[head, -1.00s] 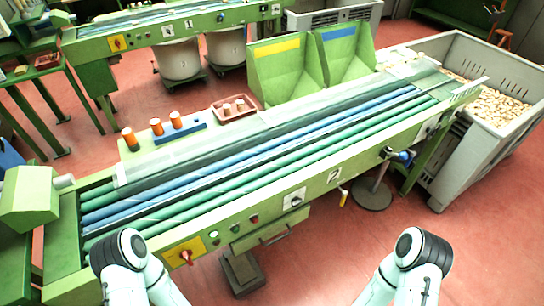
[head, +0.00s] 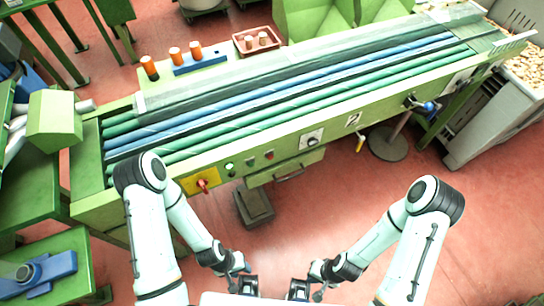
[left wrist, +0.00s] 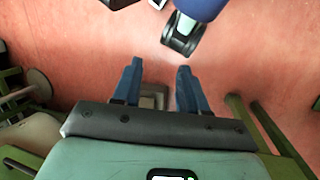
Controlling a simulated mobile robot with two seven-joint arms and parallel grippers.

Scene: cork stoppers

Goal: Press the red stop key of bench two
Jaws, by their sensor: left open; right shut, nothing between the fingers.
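The bench with the number 2 label (head: 353,119) runs diagonally across the head view, with green and blue rollers on top. On its front rail a small red key (head: 269,155) sits to the right of a dark green key (head: 250,160) and a white key (head: 229,167). My left gripper (head: 248,285) is low in the head view, well short of the rail, and its open, empty fingers show in the left wrist view (left wrist: 157,88). My right gripper (head: 299,288) is shut and empty, beside it on the right. Neither gripper touches the bench.
A red rotary switch on a yellow plate (head: 202,184) is left of the keys, and a black-knobbed white plate (head: 312,140) is right of them. A drawer-like green box (head: 286,170) hangs below the rail. A grey pedestal (head: 254,204) stands on the red floor. Open floor lies before the bench.

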